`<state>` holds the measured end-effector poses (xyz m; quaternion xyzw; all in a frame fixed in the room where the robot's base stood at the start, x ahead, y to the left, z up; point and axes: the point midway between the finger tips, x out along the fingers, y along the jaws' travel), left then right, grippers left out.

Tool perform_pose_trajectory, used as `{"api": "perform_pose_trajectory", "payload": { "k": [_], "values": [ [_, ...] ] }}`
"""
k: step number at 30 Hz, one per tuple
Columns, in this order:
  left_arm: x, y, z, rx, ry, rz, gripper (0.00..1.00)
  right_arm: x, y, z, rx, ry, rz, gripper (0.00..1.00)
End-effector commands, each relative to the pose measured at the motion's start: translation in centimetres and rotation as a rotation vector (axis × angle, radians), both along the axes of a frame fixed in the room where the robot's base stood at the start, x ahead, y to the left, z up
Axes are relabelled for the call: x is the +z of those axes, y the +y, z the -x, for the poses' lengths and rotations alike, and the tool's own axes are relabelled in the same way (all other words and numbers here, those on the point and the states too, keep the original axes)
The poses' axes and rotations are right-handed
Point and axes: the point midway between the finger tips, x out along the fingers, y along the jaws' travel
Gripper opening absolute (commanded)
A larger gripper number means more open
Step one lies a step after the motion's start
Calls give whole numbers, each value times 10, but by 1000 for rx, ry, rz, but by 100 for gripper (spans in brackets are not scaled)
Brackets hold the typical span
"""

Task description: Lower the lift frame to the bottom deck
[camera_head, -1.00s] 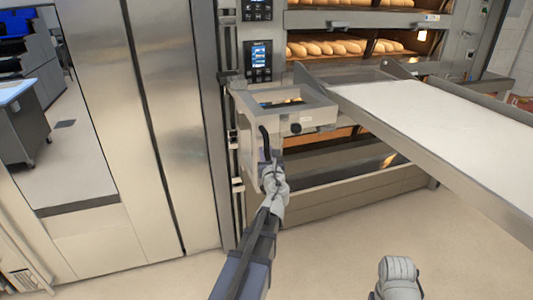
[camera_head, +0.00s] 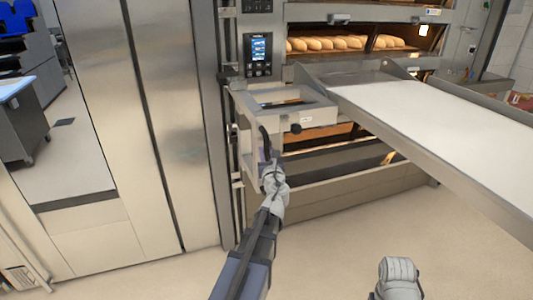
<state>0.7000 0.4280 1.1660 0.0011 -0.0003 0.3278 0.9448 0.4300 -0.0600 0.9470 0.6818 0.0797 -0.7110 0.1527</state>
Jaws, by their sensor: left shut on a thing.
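The lift frame (camera_head: 310,116) is a pale grey metal frame at the front left of the deck oven. It carries a long loader with a white belt (camera_head: 430,110) that reaches out to the right. A black handle (camera_head: 265,142) is on the frame's left side. My left gripper (camera_head: 268,170) is shut at the lower part of this handle; its fingertips are partly hidden. The frame stands below the deck with loaves and above the bottom deck (camera_head: 345,165), whose dark opening is partly covered by the frame and loader. My right gripper's fingers are not visible.
Loaves (camera_head: 340,44) lie in a lit deck above the loader. A control panel (camera_head: 260,55) is on the oven's left post. A tall steel cabinet (camera_head: 165,120) stands left. The floor (camera_head: 330,250) in front is clear. A grey part of my right arm shows at lower right.

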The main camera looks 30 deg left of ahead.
Motion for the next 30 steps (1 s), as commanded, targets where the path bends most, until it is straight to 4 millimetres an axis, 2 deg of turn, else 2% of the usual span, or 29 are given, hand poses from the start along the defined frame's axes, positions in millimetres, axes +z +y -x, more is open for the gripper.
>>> {"api": "perform_pose_trajectory", "payload": {
  "k": [1,8,30],
  "values": [
    [-22,-1,2,0,-2,5,0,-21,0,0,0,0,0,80],
    [-78,-1,2,0,-2,5,0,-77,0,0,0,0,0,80],
    [-274,-1,2,0,-1,4,0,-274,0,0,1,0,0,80]
  ]
}}
